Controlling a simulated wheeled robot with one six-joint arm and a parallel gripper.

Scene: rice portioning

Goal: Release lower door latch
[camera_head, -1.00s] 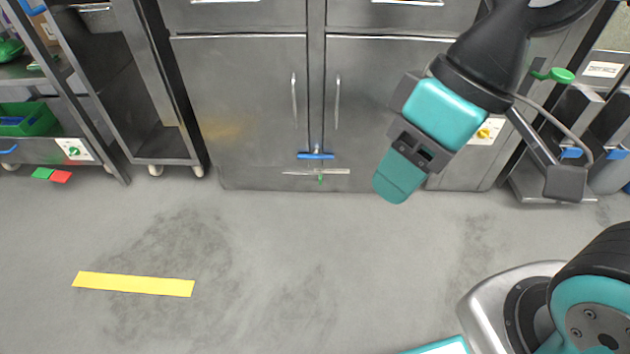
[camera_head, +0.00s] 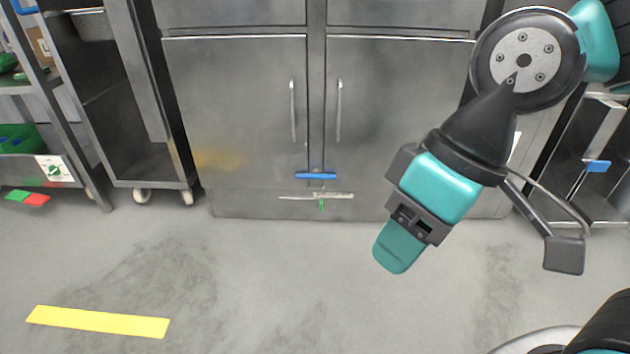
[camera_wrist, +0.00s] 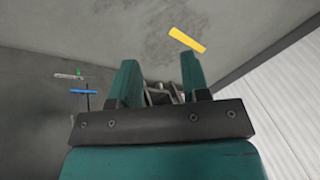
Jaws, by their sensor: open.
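The lower door latch is a blue bar (camera_head: 316,176) low on the seam between the two lower steel cabinet doors. The blue bar (camera_wrist: 83,91) and the pale strip (camera_wrist: 68,76) show left of the fingers in the wrist view.
The lower doors (camera_head: 240,115) have upright handles (camera_head: 339,111) beside the seam. A steel wheeled rack (camera_head: 150,165) and a shelf with a green bin (camera_head: 18,138) stand to the left. A yellow floor strip (camera_head: 98,321) lies front left. The floor before the doors is clear.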

